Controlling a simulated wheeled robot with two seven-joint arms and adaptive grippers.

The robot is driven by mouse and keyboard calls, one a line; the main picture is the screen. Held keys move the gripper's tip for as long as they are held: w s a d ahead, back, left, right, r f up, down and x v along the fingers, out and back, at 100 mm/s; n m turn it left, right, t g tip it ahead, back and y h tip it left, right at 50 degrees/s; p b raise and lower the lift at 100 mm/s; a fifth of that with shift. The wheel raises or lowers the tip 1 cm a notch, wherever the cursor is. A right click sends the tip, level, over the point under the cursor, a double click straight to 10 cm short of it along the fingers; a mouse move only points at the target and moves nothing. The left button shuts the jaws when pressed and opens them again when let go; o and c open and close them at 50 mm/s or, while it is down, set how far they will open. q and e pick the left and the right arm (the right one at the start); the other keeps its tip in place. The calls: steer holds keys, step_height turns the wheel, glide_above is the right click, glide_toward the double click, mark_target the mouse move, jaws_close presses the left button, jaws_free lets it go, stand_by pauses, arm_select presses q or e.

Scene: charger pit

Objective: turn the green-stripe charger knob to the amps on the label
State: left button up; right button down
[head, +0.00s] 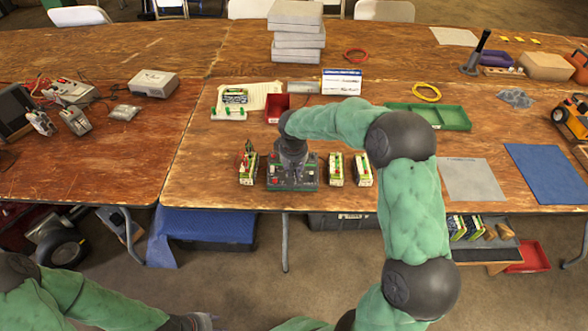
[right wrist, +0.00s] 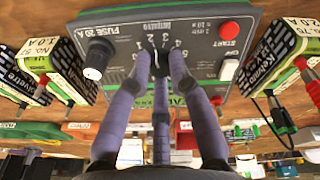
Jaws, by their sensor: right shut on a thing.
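The charger (head: 310,184) is a dark grey-green box on the front of the table. In the right wrist view its panel (right wrist: 190,55) shows a number scale, a red START button (right wrist: 229,30) and a white switch (right wrist: 228,70). A green stripe (right wrist: 173,99) runs along its edge. My right gripper (head: 291,172) comes down on it from above and is shut on the dark knob (right wrist: 160,66) below the scale. The fingers hide most of that knob, so its pointer cannot be read. My left gripper (head: 190,321) shows only partly at the bottom edge.
Another knob (right wrist: 97,58), black and white, is on the panel's left. Labelled batteries stand close on both sides, one on the left (head: 248,167) and two on the right (head: 336,169). A green tray (head: 453,117) and red bin (head: 277,108) lie behind.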

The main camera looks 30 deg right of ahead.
steer(key=c, duration=1.1)
jaws_free()
steer(key=r, duration=0.4)
steer(key=s+r, duration=0.1)
steer(key=r, duration=0.3)
steer(key=a+r, duration=0.1)
steer(key=r, duration=0.3)
steer(key=shift+s+a, duration=0.1)
steer(key=shift+s, duration=0.25)
steer(key=shift+f, duration=0.1)
